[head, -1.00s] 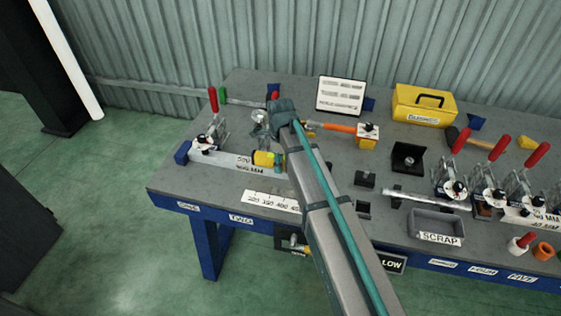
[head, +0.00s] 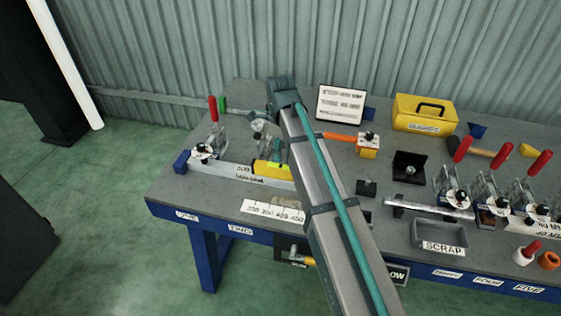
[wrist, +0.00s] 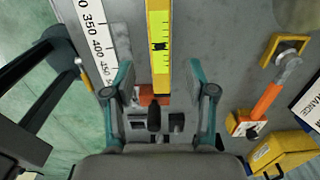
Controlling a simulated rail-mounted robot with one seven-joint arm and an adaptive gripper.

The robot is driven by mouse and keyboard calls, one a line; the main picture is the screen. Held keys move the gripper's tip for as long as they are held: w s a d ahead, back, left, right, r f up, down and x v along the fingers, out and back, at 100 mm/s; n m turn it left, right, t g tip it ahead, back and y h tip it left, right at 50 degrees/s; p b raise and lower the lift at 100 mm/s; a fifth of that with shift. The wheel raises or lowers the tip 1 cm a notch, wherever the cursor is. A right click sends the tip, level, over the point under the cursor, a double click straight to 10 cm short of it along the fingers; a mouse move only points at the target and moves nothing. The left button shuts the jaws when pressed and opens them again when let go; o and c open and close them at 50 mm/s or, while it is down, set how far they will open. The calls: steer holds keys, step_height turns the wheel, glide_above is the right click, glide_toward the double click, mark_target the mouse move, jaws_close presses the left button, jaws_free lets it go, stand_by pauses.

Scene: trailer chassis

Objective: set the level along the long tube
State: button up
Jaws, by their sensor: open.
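The long grey tube (head: 222,169) lies along the left part of the bench, with a "500 MM" style marking on its side. The yellow level (head: 270,168) lies lengthwise along the right part of the tube and appears to rest on it. In the wrist view the level (wrist: 159,40) runs straight down between my fingers, with a vial showing. My gripper (wrist: 160,78) is open, with a teal finger on each side of the level and gaps between. In the head view my gripper (head: 268,138) is just above and behind the level, partly hidden by my arm.
A red-handled clamp (head: 211,140) stands at the tube's left end. A white scale (head: 272,212) lies in front. An orange-handled tool (head: 338,136), yellow case (head: 425,114), scrap tray (head: 438,237) and several clamps stand to the right. The front left bench top is clear.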

steer(key=shift+r, duration=1.2)
